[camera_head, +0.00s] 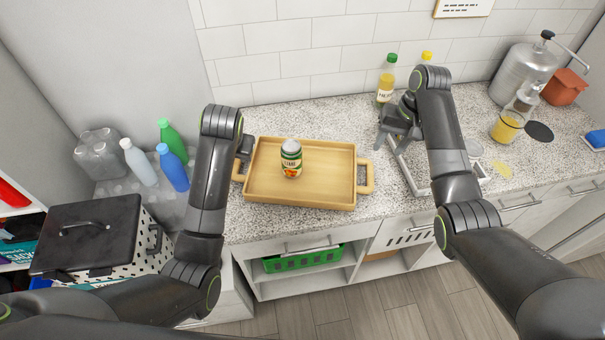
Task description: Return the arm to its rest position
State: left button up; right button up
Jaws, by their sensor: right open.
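My right arm reaches over the counter from the right. Its gripper (390,135) is open beside a pale rack-like frame on the counter, and I see nothing held in it. My left arm comes in from the left. Its gripper (246,149) shows only partly behind the forearm, near the tray's left handle, and I cannot tell whether its jaws are open. The wooden tray (325,190) lies on the speckled counter between the two arms. A labelled jar (291,159) stands upright in the tray, apart from both grippers.
Bottles with a green cap (386,80) and a yellow cap (426,58) stand by the tiled wall. A metal dispenser (522,72) and a glass jug (507,127) are at the right. Colored bottles and a black-lidded box (90,235) are at the left.

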dwell(0.4)
